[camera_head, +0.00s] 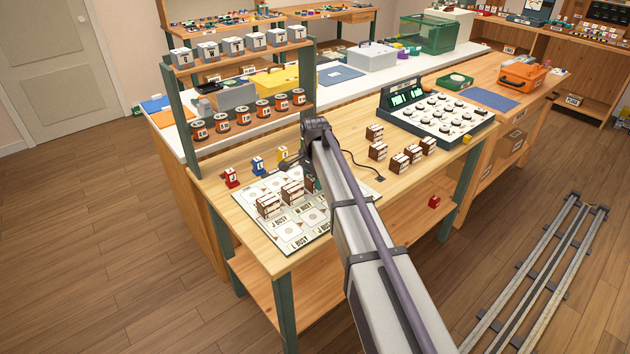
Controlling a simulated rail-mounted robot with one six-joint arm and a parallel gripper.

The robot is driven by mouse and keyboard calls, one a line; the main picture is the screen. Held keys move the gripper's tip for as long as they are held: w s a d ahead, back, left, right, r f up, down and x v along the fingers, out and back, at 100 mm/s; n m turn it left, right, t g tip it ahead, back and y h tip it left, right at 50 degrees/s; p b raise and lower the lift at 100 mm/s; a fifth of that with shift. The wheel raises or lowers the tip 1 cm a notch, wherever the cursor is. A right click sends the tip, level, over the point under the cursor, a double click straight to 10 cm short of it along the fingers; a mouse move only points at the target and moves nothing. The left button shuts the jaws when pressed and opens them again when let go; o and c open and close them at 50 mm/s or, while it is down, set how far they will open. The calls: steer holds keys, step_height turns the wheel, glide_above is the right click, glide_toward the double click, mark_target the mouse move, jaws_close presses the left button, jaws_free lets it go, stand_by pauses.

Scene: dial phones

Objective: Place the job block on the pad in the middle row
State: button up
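A white board (242,206) with several printed pads lies at the table's front left. Its front pads are marked with words such as "J BUSY" and "L BUSY". Two brown-and-white blocks stand on the board, one at the left (268,205) and one right of it (292,193). More such blocks stand on the table right of my arm: one at the back (374,132), one in front of it (378,151), and a group of three (413,154). Their labels are too small to read, so I cannot tell the job block. My gripper (309,179) is low over the board's back right, mostly hidden by my arm.
Red (231,177), blue (257,166) and yellow (283,154) pieces stand behind the board. A shelf rack (240,62) with grey blocks and orange spools rises behind. A green-screened console (437,110) stands back right. A red block (434,201) lies on the lower shelf.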

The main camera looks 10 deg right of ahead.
steer(key=o, duration=0.4)
step_height(320, 180, up, 13)
steer(key=p, duration=1.3)
steer(key=s+n, duration=0.4)
steer(key=s, duration=0.6)
steer(key=s+n, duration=0.4)
steer(key=s, duration=0.6)
steer(key=s+n, duration=0.4)
steer(key=s, duration=0.7)
steer(key=shift+f+n+b, duration=0.3)
